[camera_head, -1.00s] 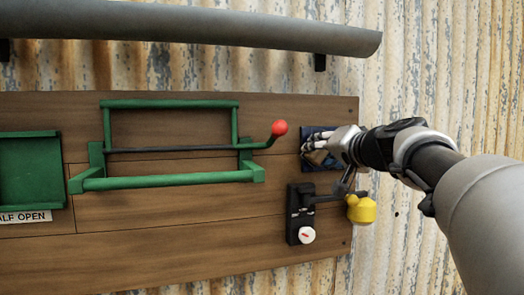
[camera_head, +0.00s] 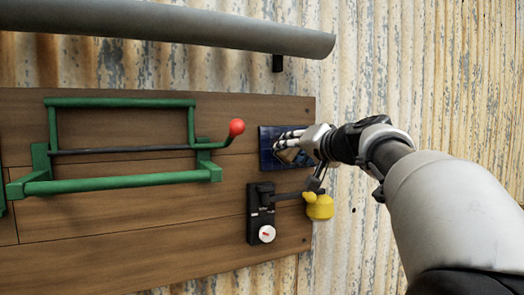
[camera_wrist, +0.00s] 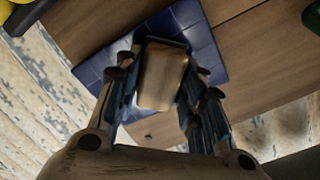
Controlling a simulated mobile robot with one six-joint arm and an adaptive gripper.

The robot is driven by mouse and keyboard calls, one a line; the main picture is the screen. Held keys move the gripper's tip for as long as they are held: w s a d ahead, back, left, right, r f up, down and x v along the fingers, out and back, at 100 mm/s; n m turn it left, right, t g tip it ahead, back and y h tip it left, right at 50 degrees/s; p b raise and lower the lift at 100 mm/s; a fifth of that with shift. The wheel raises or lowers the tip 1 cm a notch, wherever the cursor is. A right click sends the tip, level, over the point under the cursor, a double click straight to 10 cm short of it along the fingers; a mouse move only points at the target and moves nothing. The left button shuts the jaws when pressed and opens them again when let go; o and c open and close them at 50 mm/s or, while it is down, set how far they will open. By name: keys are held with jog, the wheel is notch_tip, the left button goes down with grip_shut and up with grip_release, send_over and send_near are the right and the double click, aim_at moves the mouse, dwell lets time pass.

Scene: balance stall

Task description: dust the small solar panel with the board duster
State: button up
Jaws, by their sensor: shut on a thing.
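The small solar panel (camera_head: 267,138) is a dark blue square on the right end of the wooden board. In the wrist view its blue cells (camera_wrist: 197,37) show around the duster. The board duster (camera_wrist: 161,78) has a tan wooden back and a dark pad at its far end, against or very close to the panel; I cannot tell which. My gripper (camera_head: 288,145) is in front of the panel, shut on the duster, with a finger on either side of it (camera_wrist: 158,85). In the head view my fingers mostly hide the duster and part of the panel.
Below the panel is a black box (camera_head: 259,212) with a white-and-red dial and an arm to a yellow part (camera_head: 319,207). A green frame (camera_head: 120,183) with a red-knobbed crank (camera_head: 236,127) is to the left. A grey pipe (camera_head: 180,27) runs above.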

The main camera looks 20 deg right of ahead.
jog(key=d, duration=0.7)
jog(key=shift+w, duration=0.2)
dwell(0.4)
